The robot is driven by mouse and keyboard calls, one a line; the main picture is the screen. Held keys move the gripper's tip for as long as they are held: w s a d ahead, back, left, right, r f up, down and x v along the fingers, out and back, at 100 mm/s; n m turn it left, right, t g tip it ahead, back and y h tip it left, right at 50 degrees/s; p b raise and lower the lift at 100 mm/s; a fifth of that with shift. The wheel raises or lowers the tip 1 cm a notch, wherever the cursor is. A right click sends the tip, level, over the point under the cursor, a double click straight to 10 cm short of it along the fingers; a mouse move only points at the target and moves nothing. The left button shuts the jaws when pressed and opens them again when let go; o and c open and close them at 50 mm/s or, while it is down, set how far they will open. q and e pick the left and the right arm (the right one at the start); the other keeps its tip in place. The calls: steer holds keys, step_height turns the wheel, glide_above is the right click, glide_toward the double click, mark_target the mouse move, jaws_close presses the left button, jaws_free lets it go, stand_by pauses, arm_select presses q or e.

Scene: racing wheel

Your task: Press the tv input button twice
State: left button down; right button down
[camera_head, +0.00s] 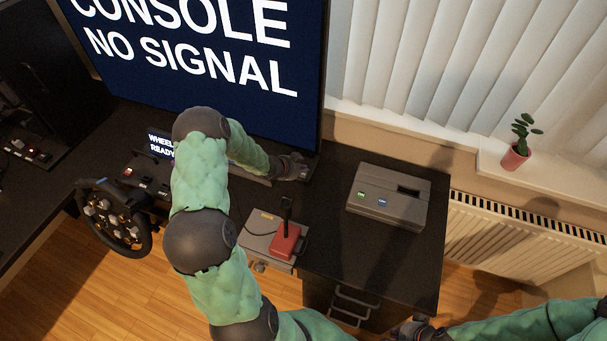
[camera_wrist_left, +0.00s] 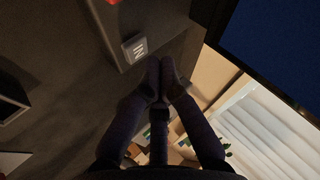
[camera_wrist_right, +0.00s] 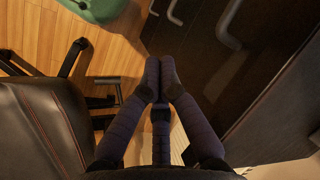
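The TV (camera_head: 200,60) stands at the back of the desk and reads "CONSOLE NO SIGNAL"; its dark screen (camera_wrist_left: 290,50) also shows in the left wrist view. The input button (camera_wrist_left: 135,49), a grey block marked "IN", sits on a dark strip (camera_wrist_left: 165,25). My left gripper (camera_head: 300,168) is by the TV's lower right corner. In the left wrist view its fingertips (camera_wrist_left: 160,64) are together and empty, just beside and below the button; contact cannot be told. My right gripper (camera_wrist_right: 160,66) is shut and empty, low beside the desk's drawers.
A red joystick (camera_head: 285,240) is at the front, a steering wheel (camera_head: 115,218) at left. A chair (camera_wrist_right: 40,125) stands near my right gripper. A potted plant (camera_head: 516,155) is on the sill.

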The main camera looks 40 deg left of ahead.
mark_target(302, 176)
arm_select(q)
steer(key=shift+f, duration=0.1)
steer(key=shift+f+b, duration=0.35)
steer(key=shift+f+b, duration=0.3)
steer(key=shift+f, duration=0.1)
stand_by(0.9)
steer(key=shift+r, duration=0.1)
steer(key=shift+r+p, duration=0.75)
steer(key=shift+p, duration=0.05)
steer(key=shift+r+p, duration=2.15)
steer(key=shift+r, duration=0.35)
